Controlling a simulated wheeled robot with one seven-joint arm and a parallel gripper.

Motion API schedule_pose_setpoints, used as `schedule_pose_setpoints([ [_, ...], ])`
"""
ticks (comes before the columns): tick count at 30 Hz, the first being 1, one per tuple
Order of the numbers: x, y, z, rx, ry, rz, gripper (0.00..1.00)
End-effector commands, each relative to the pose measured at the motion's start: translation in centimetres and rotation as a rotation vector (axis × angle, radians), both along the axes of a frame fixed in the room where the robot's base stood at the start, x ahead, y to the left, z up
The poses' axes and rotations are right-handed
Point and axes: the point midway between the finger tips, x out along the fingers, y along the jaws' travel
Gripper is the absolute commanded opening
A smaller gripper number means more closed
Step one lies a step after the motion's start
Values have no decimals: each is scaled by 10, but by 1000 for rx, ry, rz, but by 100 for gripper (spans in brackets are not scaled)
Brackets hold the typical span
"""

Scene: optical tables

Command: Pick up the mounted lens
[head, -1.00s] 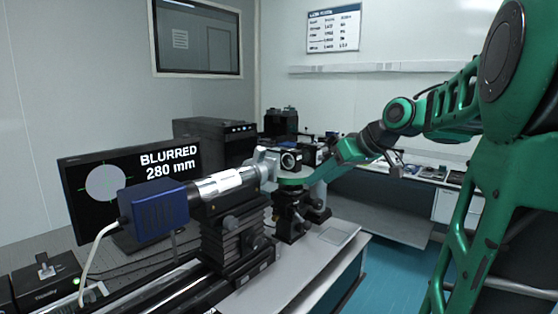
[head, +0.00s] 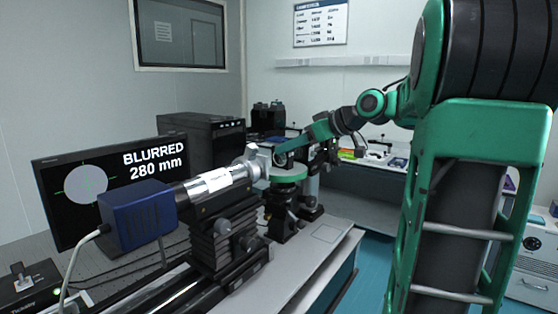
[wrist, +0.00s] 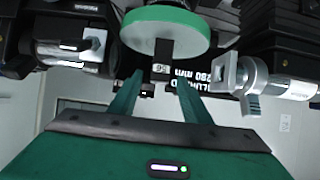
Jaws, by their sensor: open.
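The mounted lens, a small dark block with a pale number label in the wrist view (wrist: 161,66), stands on a round green-rimmed platform (head: 287,174). The wrist picture is upside down, so the platform (wrist: 165,30) shows at the top with the mount below it. My gripper (wrist: 158,88) is open, with its two green fingers reaching toward the mount, one on each side in the picture. I cannot tell whether they touch it. In the head view my gripper (head: 284,151) is at the platform and largely hides the mount.
A silver tube (head: 212,183) with a blue camera (head: 138,213) stands on a rail close left of the platform. A monitor (head: 60,205) behind reads "BLURRED 280 mm". A black box (head: 200,140) stands behind. The bench's right front part is clear.

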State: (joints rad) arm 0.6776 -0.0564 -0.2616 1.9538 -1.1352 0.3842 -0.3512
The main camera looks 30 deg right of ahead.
Motion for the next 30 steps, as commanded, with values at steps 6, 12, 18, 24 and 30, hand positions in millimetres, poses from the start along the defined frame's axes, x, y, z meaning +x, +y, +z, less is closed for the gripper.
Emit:
schedule_pose_setpoints([
  [6,23,7,-20,2,2,1,44],
  [12,32,10,-25,0,1,0,44],
  [18,32,10,-25,0,0,-1,39],
  [24,32,10,-25,0,0,-1,0],
  [30,32,10,-24,0,0,-1,0],
])
